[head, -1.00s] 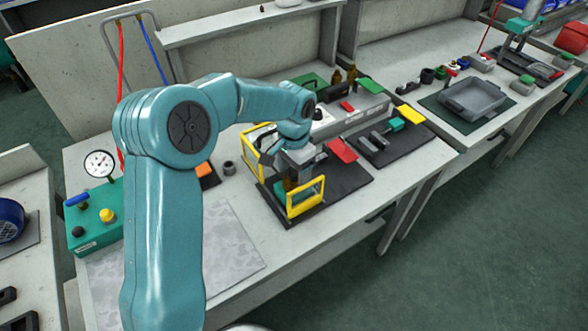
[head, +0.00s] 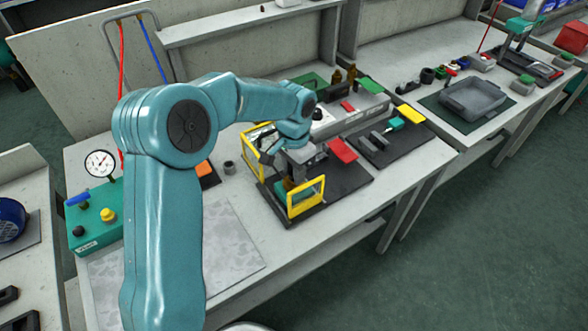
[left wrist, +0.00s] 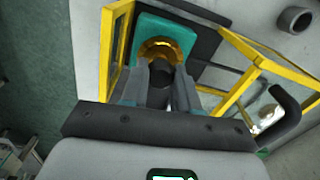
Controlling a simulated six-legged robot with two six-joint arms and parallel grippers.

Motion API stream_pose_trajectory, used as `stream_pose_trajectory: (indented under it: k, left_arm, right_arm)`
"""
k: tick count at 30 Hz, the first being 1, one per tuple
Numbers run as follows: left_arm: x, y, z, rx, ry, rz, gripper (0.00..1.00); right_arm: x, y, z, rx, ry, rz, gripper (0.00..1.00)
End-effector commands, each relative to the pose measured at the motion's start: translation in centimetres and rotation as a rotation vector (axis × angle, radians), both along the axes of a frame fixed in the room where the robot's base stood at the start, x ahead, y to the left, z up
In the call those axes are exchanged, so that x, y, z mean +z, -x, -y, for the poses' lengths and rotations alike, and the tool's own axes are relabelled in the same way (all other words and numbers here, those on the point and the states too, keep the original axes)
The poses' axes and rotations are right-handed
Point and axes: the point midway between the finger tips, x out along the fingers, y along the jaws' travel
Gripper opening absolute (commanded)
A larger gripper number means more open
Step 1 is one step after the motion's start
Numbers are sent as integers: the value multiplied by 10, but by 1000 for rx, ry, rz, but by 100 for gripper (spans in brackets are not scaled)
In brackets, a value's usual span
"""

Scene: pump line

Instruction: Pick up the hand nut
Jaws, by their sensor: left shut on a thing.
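My left gripper (head: 291,176) is down between the yellow guard frames (head: 306,197) of a fixture on the bench. In the left wrist view my left gripper (left wrist: 162,76) is shut on a round part, which I take to be the hand nut (left wrist: 164,46). Its brass-coloured rim shows just beyond the fingertips, and a dark round part shows between the fingers. A teal block (left wrist: 143,30) lies directly behind it. I cannot tell whether the nut is clear of the block. In the head view the gripper hides the nut. My right gripper is not in view.
Yellow frames (left wrist: 108,50) stand close on both sides of the gripper. A dark ring (left wrist: 295,19) lies on the bench beyond. A red flap (head: 342,150) is right of the gripper. A gauge box (head: 97,222) stands at left; the grey mat (head: 232,245) is bare.

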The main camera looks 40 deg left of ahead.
Motion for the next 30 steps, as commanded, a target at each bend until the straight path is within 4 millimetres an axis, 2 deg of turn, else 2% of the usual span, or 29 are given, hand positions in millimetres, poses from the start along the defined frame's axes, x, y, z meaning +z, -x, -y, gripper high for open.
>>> stream_pose_trajectory:
  k: [24, 30]
  left_arm:
    - [48, 0, 0, 0, -1, 1, 13]
    - [48, 0, 0, 0, 0, 1, 13]
  right_arm:
    - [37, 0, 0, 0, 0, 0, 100]
    - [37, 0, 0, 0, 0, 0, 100]
